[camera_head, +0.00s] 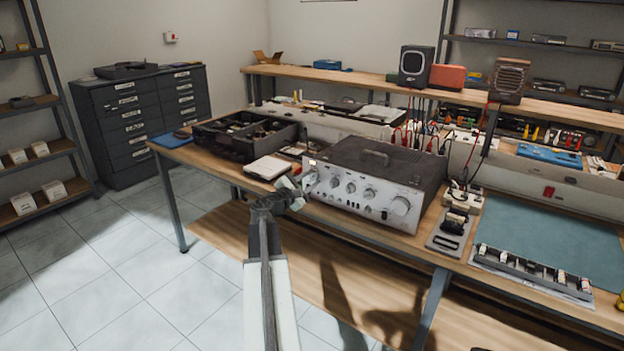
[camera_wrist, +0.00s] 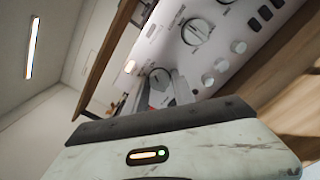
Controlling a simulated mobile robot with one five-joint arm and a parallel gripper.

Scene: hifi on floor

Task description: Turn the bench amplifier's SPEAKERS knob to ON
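The bench amplifier (camera_head: 385,199), a dark box with a silver front panel, stands on the workbench. Its panel has a row of knobs, with a large one at the right end. My gripper (camera_head: 299,181) is at the panel's left end. In the wrist view my gripper (camera_wrist: 160,92) has its two fingers apart, one on each side of a round grey knob (camera_wrist: 159,79). I cannot tell whether they touch it. The panel lettering is too small to read, so the SPEAKERS label is not legible.
An open black parts case (camera_head: 232,141) and a pale box (camera_head: 267,168) lie left of the amplifier. A grey tray (camera_head: 450,237) and a teal mat (camera_head: 560,250) lie to its right. The floor (camera_head: 120,270) at the front left is clear.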

